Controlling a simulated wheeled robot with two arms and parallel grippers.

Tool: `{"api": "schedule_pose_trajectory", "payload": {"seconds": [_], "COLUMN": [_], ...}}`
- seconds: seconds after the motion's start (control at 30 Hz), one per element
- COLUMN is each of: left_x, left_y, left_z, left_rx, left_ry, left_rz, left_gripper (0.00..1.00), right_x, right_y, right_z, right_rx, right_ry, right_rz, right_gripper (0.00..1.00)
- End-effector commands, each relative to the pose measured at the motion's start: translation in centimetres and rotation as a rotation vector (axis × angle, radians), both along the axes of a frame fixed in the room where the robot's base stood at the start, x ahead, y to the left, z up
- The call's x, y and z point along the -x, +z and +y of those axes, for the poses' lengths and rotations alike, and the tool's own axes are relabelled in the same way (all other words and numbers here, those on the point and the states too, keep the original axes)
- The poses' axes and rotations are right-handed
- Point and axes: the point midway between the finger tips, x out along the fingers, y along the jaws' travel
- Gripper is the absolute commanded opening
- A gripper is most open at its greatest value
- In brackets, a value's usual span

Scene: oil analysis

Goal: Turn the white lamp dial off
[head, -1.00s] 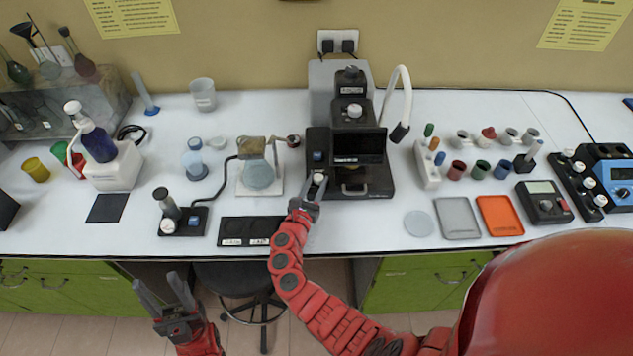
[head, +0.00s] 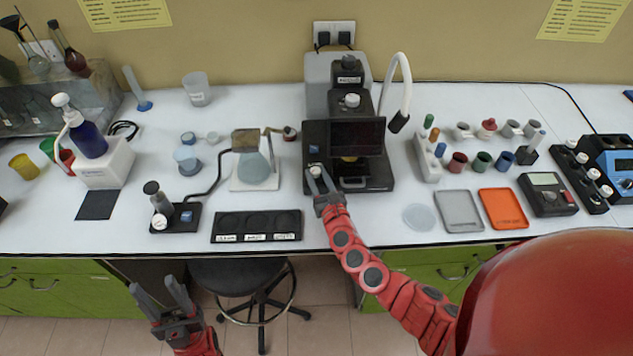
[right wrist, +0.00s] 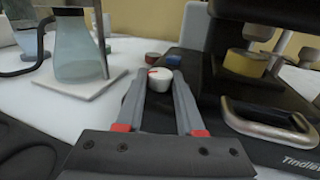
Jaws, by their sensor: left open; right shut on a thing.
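The white lamp dial (head: 315,170) sits at the left front of the black instrument base (head: 380,178). It also shows in the right wrist view (right wrist: 160,80), with a red mark on its top toward the left. My right gripper (head: 319,180) is shut on the dial, with one finger on each side of it; the fingers also show in the right wrist view (right wrist: 160,95). My left gripper (head: 155,294) is open and empty, low in front of the table edge.
A metal handle (right wrist: 268,118) projects from the instrument just right of my right gripper. A flask on a white stand (head: 253,172) is to the left. A black labelled tray (head: 257,226) lies in front. A stool (head: 238,277) stands below the table.

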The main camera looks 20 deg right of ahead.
Motion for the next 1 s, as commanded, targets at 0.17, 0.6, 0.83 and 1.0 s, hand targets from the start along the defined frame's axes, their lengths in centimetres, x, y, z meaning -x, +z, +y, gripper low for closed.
{"api": "schedule_pose_trajectory", "payload": {"seconds": [0.17, 0.6, 0.83, 1.0], "left_x": [0.01, 0.01, 0.01, 0.00], "left_y": [-1.48, -1.67, -1.67, -1.68], "left_z": [0.00, 0.00, 0.00, 0.00], "left_rx": [0.000, 0.000, 0.000, 0.000], "left_ry": [0.000, 0.000, 0.000, 0.000], "left_rz": [0.000, 0.000, 0.000, 0.000], "left_gripper": [0.50, 0.50, 0.50, 0.50], "right_x": [0.02, 0.03, 0.01, -0.01], "right_y": [-0.31, -0.06, -0.05, 0.01], "right_z": [-0.13, -0.06, -0.10, -0.23], "right_rx": [0.002, -0.001, -0.001, 0.000], "right_ry": [0.051, 0.075, 0.074, 0.070], "right_rz": [0.000, 0.002, 0.001, 0.000], "right_gripper": [0.00, 0.00, 0.62, 0.67]}}
